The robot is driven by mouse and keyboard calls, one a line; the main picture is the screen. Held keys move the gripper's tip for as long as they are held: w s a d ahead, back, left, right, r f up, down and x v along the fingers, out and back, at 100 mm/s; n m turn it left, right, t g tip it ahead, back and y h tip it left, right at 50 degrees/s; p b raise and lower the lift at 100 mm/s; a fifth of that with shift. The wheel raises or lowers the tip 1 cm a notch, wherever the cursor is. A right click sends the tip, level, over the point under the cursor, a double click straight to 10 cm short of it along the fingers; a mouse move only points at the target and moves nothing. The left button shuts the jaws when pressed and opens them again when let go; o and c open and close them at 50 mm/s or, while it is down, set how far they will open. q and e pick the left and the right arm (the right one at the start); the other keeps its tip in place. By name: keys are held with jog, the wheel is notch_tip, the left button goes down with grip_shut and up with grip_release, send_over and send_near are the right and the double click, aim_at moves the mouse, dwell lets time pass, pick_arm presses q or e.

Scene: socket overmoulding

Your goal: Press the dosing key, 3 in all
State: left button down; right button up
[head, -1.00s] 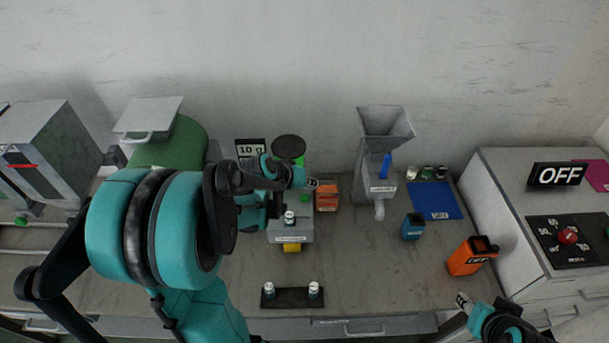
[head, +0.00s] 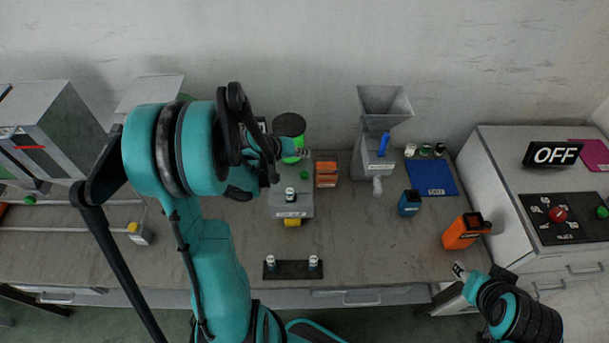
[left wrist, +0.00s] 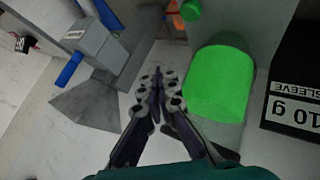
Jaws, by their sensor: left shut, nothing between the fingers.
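A small green button (head: 304,174), which looks like the dosing key, sits on the grey dispenser in the head view. A round green button also shows at the top of the left wrist view (left wrist: 191,10). A bright green cylinder (left wrist: 222,85) stands beside it; in the head view it has a dark top (head: 289,124). My left gripper (head: 305,152) is shut and empty, in front of the cylinder and apart from the button. Its closed fingertips show in the left wrist view (left wrist: 158,78). My right gripper (head: 459,268) is at the lower right, its jaws unclear.
A "10 g SLEEVE" sign (left wrist: 290,110) stands beside the cylinder. Orange boxes (head: 326,174) and a grey hopper (head: 385,103) with a blue lever are to the right. Small bottles stand on the dispenser and on a black holder (head: 292,269) in front.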

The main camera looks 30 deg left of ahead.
aim_at(303, 175)
pick_arm(q)
notch_tip(303, 175, down, 6)
jog(key=b, duration=0.4)
jog(key=shift+f+b, duration=0.2)
jog(key=shift+b, duration=0.1)
jog(key=shift+f+b, duration=0.35)
dwell(0.7)
jog(key=shift+f+b, duration=0.35)
jog(key=shift+b, duration=0.15)
jog(key=shift+f+b, duration=0.6)
jog(key=shift+b, duration=0.05)
dwell(0.6)
jog(key=shift+r, duration=0.1)
jog(key=shift+r+p, duration=0.75)
jog(key=shift+r, duration=0.2)
